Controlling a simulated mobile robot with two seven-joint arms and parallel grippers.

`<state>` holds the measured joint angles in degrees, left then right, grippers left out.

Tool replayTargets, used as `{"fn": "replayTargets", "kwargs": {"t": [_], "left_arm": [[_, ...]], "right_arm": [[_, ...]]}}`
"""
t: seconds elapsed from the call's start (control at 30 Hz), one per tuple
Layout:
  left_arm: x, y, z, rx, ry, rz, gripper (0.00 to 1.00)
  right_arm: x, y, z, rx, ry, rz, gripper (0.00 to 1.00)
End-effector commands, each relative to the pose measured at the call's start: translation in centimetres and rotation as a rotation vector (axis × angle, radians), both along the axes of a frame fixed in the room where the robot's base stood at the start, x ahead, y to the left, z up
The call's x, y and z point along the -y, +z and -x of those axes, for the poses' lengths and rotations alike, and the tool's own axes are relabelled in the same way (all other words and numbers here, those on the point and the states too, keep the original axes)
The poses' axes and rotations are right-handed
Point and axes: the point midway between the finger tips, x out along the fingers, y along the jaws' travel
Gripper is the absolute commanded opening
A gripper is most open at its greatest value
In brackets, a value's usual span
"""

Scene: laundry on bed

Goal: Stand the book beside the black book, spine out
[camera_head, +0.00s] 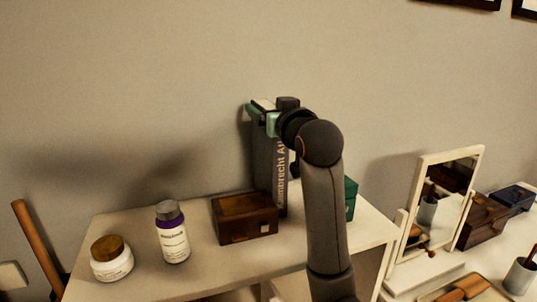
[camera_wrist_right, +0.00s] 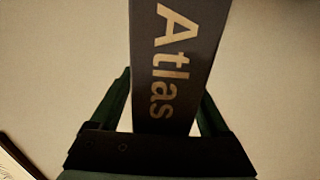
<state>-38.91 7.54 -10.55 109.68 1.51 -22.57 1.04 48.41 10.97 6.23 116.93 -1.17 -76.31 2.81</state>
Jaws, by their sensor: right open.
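A dark book (camera_head: 263,165) with pale lettering on its spine stands upright on the white shelf top (camera_head: 140,220), close to the wall. Its spine faces out. In the right wrist view, the spine (camera_wrist_right: 178,60) reads "Atlas" and runs down between my fingers. My right gripper (camera_head: 262,115) is at the top of the book, open, with one finger on either side of it. Gaps show beside the book near the finger bases. I make out only one book; my right arm hides part of the area to its right. My left gripper is not in view.
A brown wooden box (camera_head: 230,217) stands in front of the book. A purple-and-white bottle (camera_head: 173,235) and a white jar (camera_head: 111,262) stand to the left. A green box (camera_head: 350,197) shows partly behind my arm. A mirror (camera_head: 440,195) stands at right.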

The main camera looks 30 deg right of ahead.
Motion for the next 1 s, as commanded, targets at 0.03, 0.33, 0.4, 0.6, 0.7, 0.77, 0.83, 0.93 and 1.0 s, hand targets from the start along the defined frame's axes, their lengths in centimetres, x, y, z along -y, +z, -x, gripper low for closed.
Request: {"fn": "replayTargets", "kwargs": {"t": [0.03, 0.33, 0.4, 0.6, 0.7, 0.77, 0.83, 0.93, 1.0], "left_arm": [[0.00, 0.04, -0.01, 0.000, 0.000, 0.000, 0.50], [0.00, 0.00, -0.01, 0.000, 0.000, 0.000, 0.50], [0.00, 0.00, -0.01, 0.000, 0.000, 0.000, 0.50], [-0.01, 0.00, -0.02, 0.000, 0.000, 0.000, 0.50], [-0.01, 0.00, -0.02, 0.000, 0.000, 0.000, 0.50], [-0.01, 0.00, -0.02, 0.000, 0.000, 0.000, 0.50], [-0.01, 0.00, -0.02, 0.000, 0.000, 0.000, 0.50], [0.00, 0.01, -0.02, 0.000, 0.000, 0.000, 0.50], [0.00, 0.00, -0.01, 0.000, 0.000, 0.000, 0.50]], "right_arm": [[0.03, 0.02, -0.13, 0.000, 0.000, 0.000, 0.80], [0.02, 0.01, -0.11, 0.001, 0.000, 0.000, 0.68], [0.00, 0.02, -0.10, 0.001, 0.000, 0.000, 0.60], [0.00, 0.02, -0.09, 0.001, 0.000, 0.000, 0.37], [0.00, 0.02, -0.09, 0.001, 0.000, 0.000, 0.26], [0.00, 0.02, -0.09, 0.001, 0.000, 0.000, 0.19], [0.00, 0.02, -0.09, 0.001, 0.000, 0.000, 0.11], [0.00, 0.02, -0.09, 0.001, 0.000, 0.000, 0.00], [0.00, 0.01, -0.09, 0.001, 0.000, 0.000, 0.00]]}}
